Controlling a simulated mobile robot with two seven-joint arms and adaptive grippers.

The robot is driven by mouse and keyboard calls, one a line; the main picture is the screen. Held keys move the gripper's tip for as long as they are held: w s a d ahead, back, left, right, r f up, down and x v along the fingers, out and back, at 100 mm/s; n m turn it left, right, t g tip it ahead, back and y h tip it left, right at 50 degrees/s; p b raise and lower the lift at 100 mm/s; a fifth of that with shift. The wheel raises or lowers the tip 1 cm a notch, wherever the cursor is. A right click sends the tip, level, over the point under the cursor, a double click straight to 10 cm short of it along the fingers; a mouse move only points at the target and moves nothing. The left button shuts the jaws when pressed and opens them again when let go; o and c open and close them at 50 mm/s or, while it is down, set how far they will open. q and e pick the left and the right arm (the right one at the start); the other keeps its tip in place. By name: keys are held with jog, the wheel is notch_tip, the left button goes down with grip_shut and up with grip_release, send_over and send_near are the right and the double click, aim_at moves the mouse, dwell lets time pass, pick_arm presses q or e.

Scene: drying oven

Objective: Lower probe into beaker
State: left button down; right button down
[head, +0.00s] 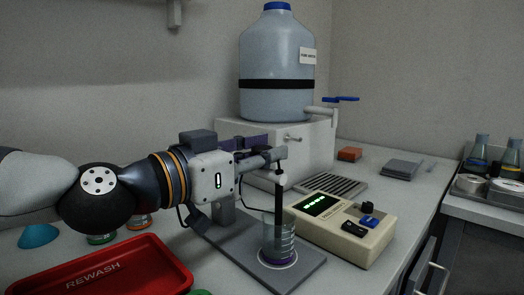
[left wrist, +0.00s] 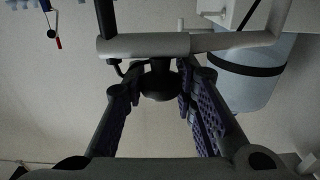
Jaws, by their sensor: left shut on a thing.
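The probe (head: 279,199) is a dark upright rod hanging from a grey holder arm (head: 262,160). Its lower part shows at the clear beaker (head: 291,243), overlapping the glass; I cannot tell how deep its tip sits. The beaker stands on the grey stand base (head: 304,272) with purple liquid at its bottom. My left gripper (head: 245,157) is at the holder arm. In the left wrist view its purple-padded fingers close around a dark round knob (left wrist: 161,82) beside the grey bar of the holder arm (left wrist: 145,46). My right gripper is not in view.
A beige meter (head: 352,232) with a green display stands right of the beaker. A red tray (head: 110,270) lies at the front left. Behind stands a large blue bottle (head: 277,58) on a white box (head: 318,150). The counter (head: 405,200) right of the meter is clear.

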pick_arm(q)
jog(key=shift+f, duration=0.1)
jog(key=c, duration=1.3)
grip_release()
jog(key=v, duration=1.2)
jog(key=shift+d, duration=0.1)
